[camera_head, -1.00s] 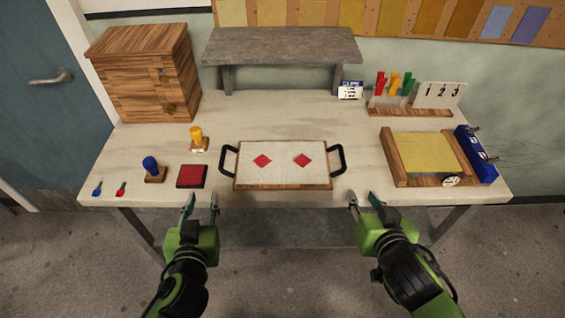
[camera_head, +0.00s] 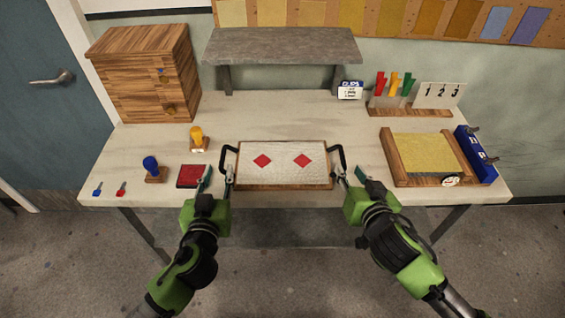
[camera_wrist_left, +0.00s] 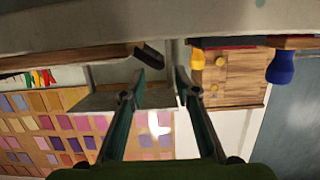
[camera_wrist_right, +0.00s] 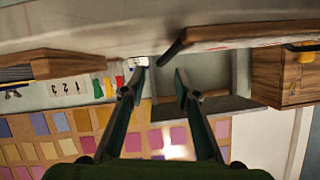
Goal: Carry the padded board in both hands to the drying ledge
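The padded board (camera_head: 285,175) lies flat on the table, with a white quilted top, two red diamonds, a wooden rim and a black handle at each end. The grey drying ledge (camera_head: 283,45) stands raised on legs at the back. My left gripper (camera_head: 217,178) is open at the board's left handle (camera_head: 225,158); in the left wrist view that handle (camera_wrist_left: 150,54) shows just beyond the fingertips. My right gripper (camera_head: 350,176) is open at the right handle (camera_head: 341,158); in the right wrist view that handle (camera_wrist_right: 172,52) shows just beyond the spread fingers. Both grippers are empty.
A red pad (camera_head: 188,177) lies close to my left gripper, with blue (camera_head: 151,168) and yellow (camera_head: 197,137) stamps nearby. A wooden cabinet (camera_head: 145,75) stands back left, a framed yellow screen (camera_head: 425,153) right. The table between board and ledge is clear.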

